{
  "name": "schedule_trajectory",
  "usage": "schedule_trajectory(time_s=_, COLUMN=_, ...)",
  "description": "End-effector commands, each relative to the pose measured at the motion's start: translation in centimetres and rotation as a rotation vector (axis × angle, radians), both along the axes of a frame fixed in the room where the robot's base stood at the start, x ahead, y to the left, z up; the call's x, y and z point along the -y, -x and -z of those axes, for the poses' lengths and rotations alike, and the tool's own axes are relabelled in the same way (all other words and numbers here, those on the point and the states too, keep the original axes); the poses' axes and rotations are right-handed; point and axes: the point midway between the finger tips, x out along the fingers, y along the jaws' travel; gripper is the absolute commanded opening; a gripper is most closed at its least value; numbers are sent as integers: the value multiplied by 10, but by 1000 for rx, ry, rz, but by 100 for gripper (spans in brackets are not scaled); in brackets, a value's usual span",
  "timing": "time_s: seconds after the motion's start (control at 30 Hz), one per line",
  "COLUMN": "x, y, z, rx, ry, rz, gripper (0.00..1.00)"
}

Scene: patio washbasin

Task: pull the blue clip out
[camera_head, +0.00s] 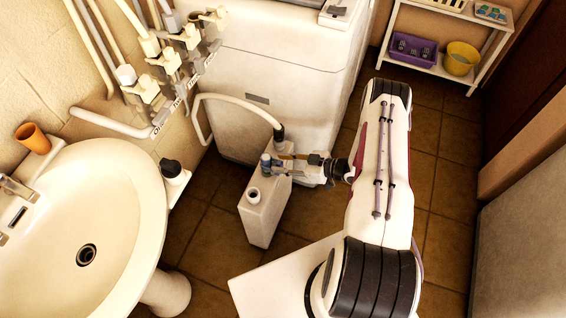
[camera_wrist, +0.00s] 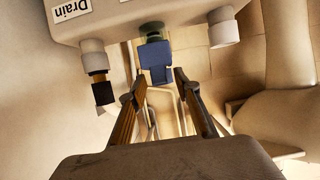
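The blue clip (camera_wrist: 156,66) sits below a dark green fitting (camera_wrist: 152,31) on the white unit in the wrist view. In the head view a small blue part, likely the clip (camera_head: 265,160), shows at the top of the slim white box (camera_head: 262,218). My gripper (camera_wrist: 160,88) is open, with one finger on each side of the clip's lower end. Gaps show between the clip and both fingers. In the head view my gripper (camera_head: 286,161) reaches the box from the right; its fingertips are partly hard to make out.
A white hose (camera_head: 240,99) loops to a black fitting beside my gripper. The wrist view shows two side ports and a "Drain" label (camera_wrist: 71,11). A washbasin (camera_head: 110,190) stands left, a white appliance (camera_head: 280,70) behind, a shelf (camera_head: 430,70) at back right.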

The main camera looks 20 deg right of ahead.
Motion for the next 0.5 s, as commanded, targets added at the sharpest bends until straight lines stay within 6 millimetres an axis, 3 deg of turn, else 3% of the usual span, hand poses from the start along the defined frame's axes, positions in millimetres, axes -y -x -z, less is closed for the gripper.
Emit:
schedule_trajectory(time_s=0.17, x=0, y=0, z=0, rx=0, ry=0, rz=0, gripper=32)
schedule_trajectory(time_s=0.3, x=0, y=0, z=0, rx=0, ry=0, rz=0, gripper=1)
schedule_trajectory(time_s=0.5, x=0, y=0, z=0, rx=0, ry=0, rz=0, gripper=0)
